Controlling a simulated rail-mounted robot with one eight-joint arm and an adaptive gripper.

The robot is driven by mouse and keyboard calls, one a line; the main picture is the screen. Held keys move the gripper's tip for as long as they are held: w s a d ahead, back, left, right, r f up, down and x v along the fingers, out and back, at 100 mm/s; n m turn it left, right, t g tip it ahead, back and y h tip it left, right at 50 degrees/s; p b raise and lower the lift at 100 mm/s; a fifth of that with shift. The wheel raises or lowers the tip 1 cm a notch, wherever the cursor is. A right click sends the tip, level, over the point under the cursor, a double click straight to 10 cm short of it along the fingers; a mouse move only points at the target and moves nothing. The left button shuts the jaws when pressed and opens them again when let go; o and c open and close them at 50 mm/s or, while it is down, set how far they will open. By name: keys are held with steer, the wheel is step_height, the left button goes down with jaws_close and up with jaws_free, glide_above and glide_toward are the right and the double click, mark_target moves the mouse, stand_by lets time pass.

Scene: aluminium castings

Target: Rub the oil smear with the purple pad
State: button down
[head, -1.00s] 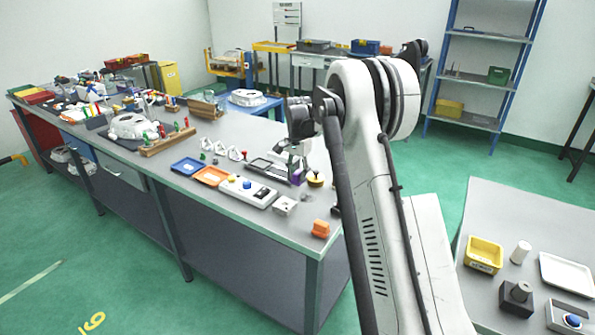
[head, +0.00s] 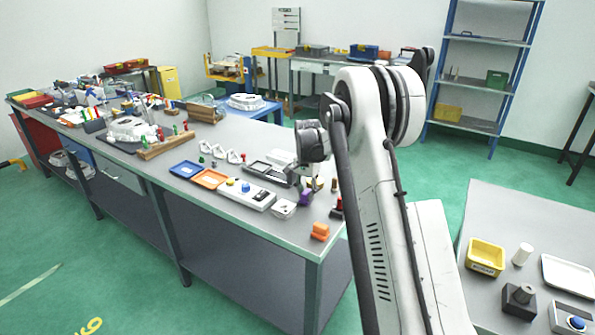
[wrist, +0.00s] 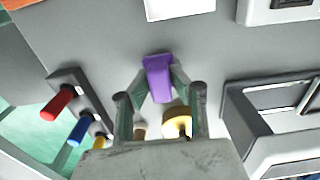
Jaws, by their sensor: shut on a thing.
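The purple pad (wrist: 158,78) is between the two fingers of my gripper (wrist: 159,74) in the wrist view, and the fingers are shut on it. In the head view the pad (head: 305,198) is low at the worktop near the bench's right end, below my gripper (head: 304,186). I cannot tell whether its underside touches the worktop. I cannot make out the oil smear in either current view; the pad or gripper may hide it.
A white box (head: 283,209), a button panel (head: 248,193) and an orange block (head: 320,231) stand nearby. A rack with red, blue and yellow handles (wrist: 78,105) and a grey framed tray (wrist: 265,115) flank the gripper. A yellow round thing (wrist: 177,121) is close behind it.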

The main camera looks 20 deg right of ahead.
mark_target(298, 198)
steer(key=shift+s+d, duration=0.55)
steer(key=shift+s, duration=0.3)
steer(key=shift+s+d, duration=0.55)
steer(key=shift+s, duration=0.25)
steer(key=shift+w+a+p, duration=0.15)
steer(key=shift+w+p, duration=0.1)
steer(key=shift+p, duration=0.2)
steer(key=shift+w+a+f, duration=0.1)
steer(key=shift+w+a, duration=0.6)
steer(key=shift+w, duration=0.3)
steer(key=shift+w+a+b, duration=0.3)
steer(key=shift+w+a, duration=0.35)
steer(key=shift+w, duration=0.3)
steer(key=shift+w+a+b, duration=0.25)
steer(key=shift+w+a, duration=0.35)
steer(key=shift+w, duration=0.3)
steer(key=shift+w+a+r, duration=0.1)
steer(key=shift+w+r, duration=0.05)
steer(key=shift+r, duration=0.15)
step_height(298, 198, up, 8)
steer(key=p, duration=0.2)
steer(key=shift+p, duration=0.3)
steer(key=shift+f, duration=0.15)
